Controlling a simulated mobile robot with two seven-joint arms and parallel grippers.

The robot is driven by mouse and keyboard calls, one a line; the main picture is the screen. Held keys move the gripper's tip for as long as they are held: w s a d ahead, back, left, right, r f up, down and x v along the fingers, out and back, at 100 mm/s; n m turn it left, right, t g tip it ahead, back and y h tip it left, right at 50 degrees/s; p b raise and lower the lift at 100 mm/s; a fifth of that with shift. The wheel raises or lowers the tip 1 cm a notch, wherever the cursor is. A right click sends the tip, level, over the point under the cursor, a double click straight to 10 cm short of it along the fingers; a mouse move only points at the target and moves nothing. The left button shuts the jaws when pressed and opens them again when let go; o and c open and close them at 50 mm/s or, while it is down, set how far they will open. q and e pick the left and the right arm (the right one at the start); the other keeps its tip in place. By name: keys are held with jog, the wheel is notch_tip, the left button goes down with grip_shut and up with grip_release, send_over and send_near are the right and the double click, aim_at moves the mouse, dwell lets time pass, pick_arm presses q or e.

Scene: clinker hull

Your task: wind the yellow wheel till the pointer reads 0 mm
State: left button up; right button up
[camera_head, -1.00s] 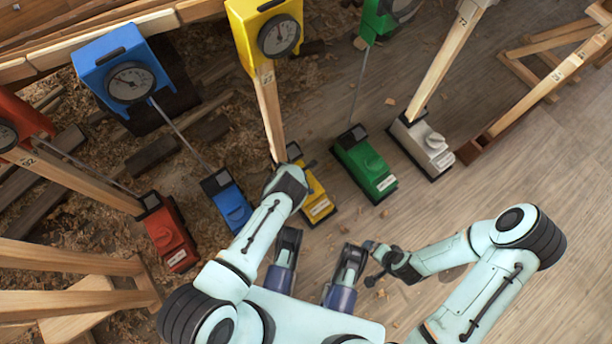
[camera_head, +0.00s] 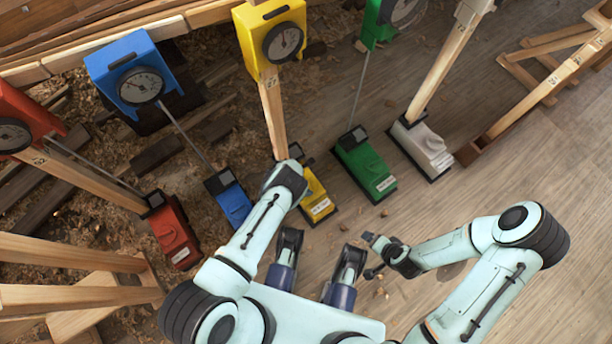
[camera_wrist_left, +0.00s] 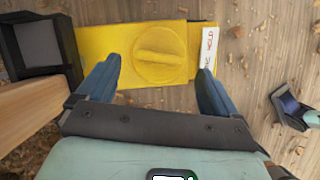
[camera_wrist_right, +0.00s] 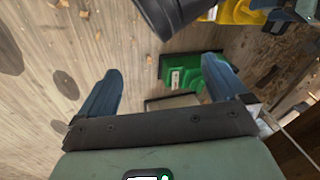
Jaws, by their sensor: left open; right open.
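The yellow base block (camera_head: 318,206) lies on the floor. Its round yellow wheel (camera_wrist_left: 160,55), with a raised bar across it, shows in the left wrist view. My left gripper (camera_wrist_left: 157,77) is open above the block, its fingers apart on either side of the wheel's near part; contact cannot be told. In the head view my left wrist hides the wheel. The yellow gauge box (camera_head: 254,41) with its round dial (camera_head: 284,43) stands at the top; its reading is too small to tell. My right gripper (camera_head: 370,256) is open and empty, over bare floor.
Similar red (camera_head: 174,232), blue (camera_head: 231,199), green (camera_head: 366,168) and white (camera_head: 424,148) blocks lie in a row beside the yellow one. A wooden post (camera_head: 272,115) rises from the yellow block to its gauge. Wooden trestles (camera_head: 70,255) stand left. Right floor is mostly clear.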

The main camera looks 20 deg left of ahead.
pick_arm(q)
jog(key=p+v, duration=0.4)
jog(key=v, duration=0.5)
jog(key=shift+r, duration=0.25)
pick_arm(e)
jog(key=s+a+r+g+y, duration=0.1)
jog(key=s+a+r+g, duration=0.1)
jog(key=s+r, duration=0.3)
jog(key=shift+s+a+r+n+g, duration=0.3)
jog(key=shift+s+a, duration=0.6)
jog(key=shift+s, duration=0.7)
pick_arm(q)
jog(key=shift+s+a, duration=0.1)
pick_arm(e)
jog(key=shift+f, duration=0.1)
